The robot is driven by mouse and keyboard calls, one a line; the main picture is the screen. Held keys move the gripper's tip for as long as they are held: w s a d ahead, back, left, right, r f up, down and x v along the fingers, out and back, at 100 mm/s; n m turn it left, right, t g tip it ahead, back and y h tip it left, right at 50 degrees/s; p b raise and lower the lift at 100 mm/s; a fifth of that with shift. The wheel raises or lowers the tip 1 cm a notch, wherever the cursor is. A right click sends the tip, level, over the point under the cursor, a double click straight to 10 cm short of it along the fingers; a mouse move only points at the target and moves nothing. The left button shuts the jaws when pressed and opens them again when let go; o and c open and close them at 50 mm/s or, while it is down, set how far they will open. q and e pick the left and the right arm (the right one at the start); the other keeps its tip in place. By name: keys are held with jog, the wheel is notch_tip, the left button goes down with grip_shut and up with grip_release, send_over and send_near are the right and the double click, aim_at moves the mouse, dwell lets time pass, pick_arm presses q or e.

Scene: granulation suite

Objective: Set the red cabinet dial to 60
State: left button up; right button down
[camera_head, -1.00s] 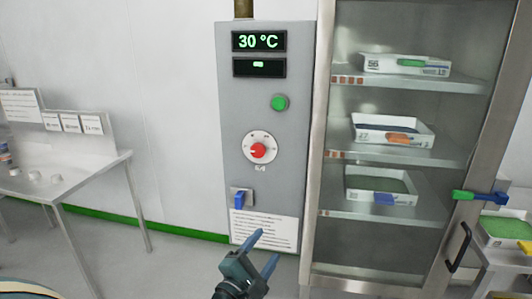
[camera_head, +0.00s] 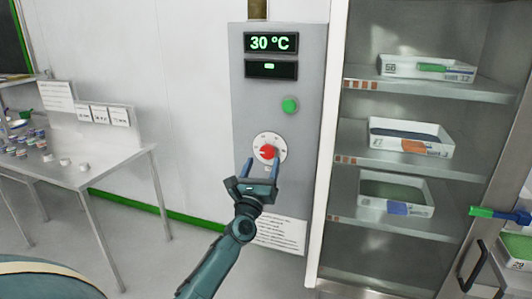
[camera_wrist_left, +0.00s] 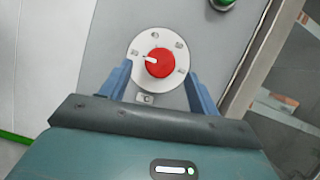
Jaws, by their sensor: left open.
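The red dial (camera_head: 268,152) sits on a round white plate on the grey cabinet panel (camera_head: 308,80). In the left wrist view the red dial (camera_wrist_left: 159,63) shows a white pointer mark toward its upper left. The display (camera_head: 271,43) above reads 30 °C. My left gripper (camera_head: 261,167) is open, with its fingertips just below the dial and to either side. In the left wrist view its fingers (camera_wrist_left: 157,80) flank the lower part of the dial plate, and nothing is between them. The lever below the dial is hidden behind my gripper. My right gripper is not in view.
A green button (camera_head: 290,105) is above the dial. A glass-fronted cabinet with trays (camera_head: 405,192) on shelves stands close on the right. A steel table (camera_head: 110,155) with small cups is on the left. Open floor lies between table and panel.

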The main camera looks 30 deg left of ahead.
aim_at(266, 154)
pick_arm(q)
jog(key=x, duration=0.3)
jog(key=shift+w+a+r, duration=0.15)
jog(key=shift+w+r, duration=0.05)
jog(key=shift+w, duration=0.35)
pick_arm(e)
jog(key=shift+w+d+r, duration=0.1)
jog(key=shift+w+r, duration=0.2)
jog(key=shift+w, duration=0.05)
pick_arm(q)
jog(key=c, duration=1)
jog(key=shift+o, duration=0.2)
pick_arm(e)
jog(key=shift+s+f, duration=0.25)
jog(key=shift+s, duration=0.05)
